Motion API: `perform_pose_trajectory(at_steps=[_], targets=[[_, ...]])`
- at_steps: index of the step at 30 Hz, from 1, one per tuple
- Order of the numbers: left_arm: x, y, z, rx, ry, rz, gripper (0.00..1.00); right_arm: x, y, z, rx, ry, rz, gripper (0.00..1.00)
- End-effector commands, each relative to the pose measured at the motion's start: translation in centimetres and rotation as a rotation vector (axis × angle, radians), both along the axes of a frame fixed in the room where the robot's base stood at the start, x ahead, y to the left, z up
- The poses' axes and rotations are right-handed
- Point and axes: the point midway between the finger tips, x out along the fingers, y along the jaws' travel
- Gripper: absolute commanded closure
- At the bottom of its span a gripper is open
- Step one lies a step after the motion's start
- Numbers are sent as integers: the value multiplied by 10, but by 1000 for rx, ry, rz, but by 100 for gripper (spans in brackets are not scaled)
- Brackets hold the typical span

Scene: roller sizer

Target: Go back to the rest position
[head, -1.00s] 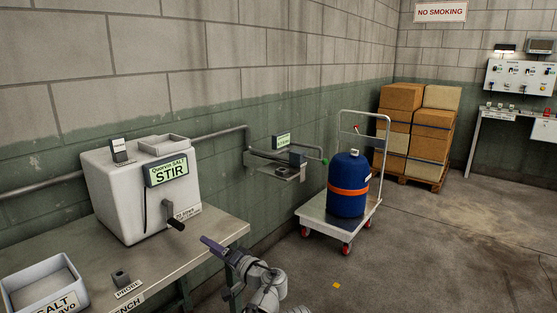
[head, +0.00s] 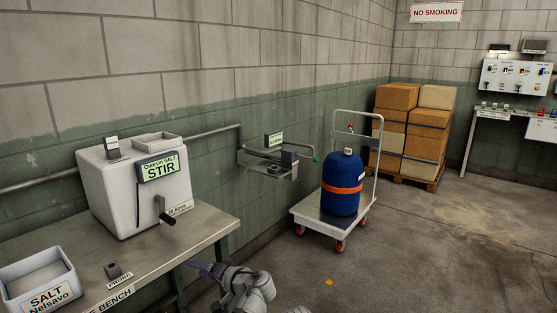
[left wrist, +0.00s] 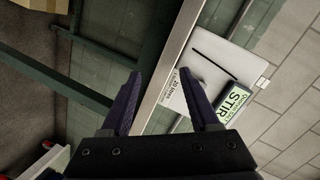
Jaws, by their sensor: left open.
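My left gripper (head: 203,268) is low beside the right end of the bench in the head view, its purple fingers pointing left. In the left wrist view the two fingers (left wrist: 163,98) are spread apart with nothing between them. My right gripper is not in view.
A salt tray (head: 40,282) and a small probe block (head: 113,271) are on the bench. A blue drum (head: 342,195) with an orange band stands on a trolley (head: 308,216). Stacked boxes (head: 400,95) are behind. Open floor lies to the right.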

Motion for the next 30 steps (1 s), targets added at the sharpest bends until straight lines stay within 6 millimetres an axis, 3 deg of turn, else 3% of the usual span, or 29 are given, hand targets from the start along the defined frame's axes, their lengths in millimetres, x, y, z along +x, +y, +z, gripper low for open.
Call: perform_pose_trajectory(at_steps=[10, 15, 18, 27, 30], targets=[[-63, 24, -88, -384, 242, 104, 38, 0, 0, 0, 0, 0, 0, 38], [-107, 8, -134, -679, 400, 122, 38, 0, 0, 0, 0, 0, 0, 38], [-125, -7, -149, -817, 464, 112, 38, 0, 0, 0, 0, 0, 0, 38], [-163, -50, -164, -1146, 587, 48, 38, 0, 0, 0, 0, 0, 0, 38], [-165, -61, -138, -1131, 612, 30, 38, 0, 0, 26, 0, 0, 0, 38]])
